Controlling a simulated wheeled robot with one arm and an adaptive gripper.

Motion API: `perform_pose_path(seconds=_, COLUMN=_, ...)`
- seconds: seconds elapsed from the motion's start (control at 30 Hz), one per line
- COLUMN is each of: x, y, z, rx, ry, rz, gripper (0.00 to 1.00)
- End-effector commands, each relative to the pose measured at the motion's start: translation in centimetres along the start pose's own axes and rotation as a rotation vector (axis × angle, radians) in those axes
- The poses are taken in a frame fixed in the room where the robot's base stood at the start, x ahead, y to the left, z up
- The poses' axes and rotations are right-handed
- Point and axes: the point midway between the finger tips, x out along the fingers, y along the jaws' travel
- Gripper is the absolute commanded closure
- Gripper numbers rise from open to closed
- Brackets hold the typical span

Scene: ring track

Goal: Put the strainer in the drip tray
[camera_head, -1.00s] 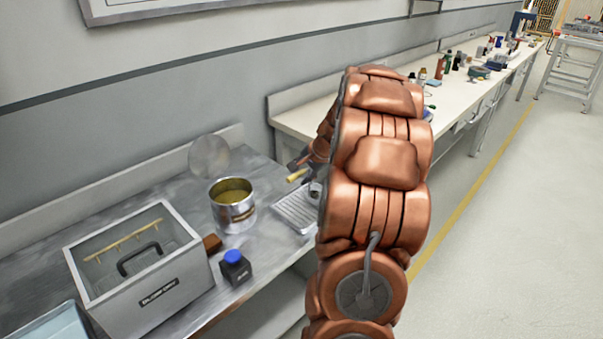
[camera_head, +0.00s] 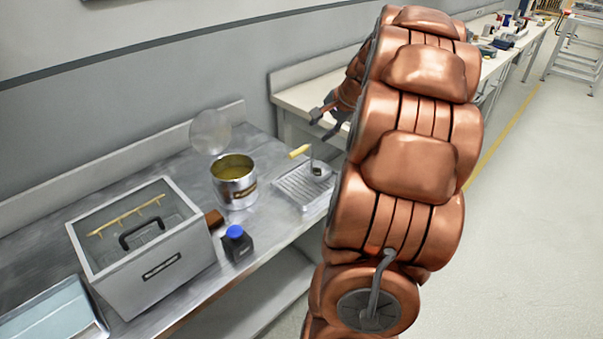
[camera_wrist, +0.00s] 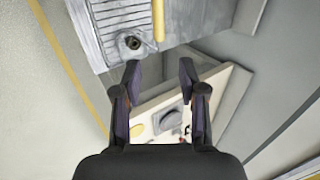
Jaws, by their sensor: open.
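The strainer appears to be the yellow-handled tool (camera_head: 299,152) with a thin stem and a small dark round end (camera_head: 317,169). That end rests on the ridged metal drip tray (camera_head: 290,193), with the yellow handle raised above it. In the wrist view the yellow handle (camera_wrist: 158,18) and the round end (camera_wrist: 133,42) show against the tray (camera_wrist: 112,22) at the top. My gripper (camera_wrist: 160,72) is open and empty, its fingers pointing towards the bench edge, apart from the tool. In the head view my gripper (camera_head: 322,115) is behind and right of the handle, partly hidden by my arm.
A can (camera_head: 236,193) of yellowish liquid stands left of the tray, with a round grey disc (camera_head: 210,131) behind. A grey box (camera_head: 150,290), a blue-capped bottle (camera_head: 237,247) and a brown block (camera_head: 214,219) are nearby. Another bench (camera_head: 300,99) stands behind.

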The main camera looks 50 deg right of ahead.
Motion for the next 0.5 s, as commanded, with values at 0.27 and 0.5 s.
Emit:
perform_pose_path(seconds=0.27, x=0.4, y=-0.5, z=3.5, rx=-0.071, ry=-0.04, rz=0.027, gripper=0.58)
perform_pose_path(seconds=0.5, x=1.2, y=0.2, z=16.3, rx=-0.37, ry=-0.187, rz=0.141, gripper=0.58)
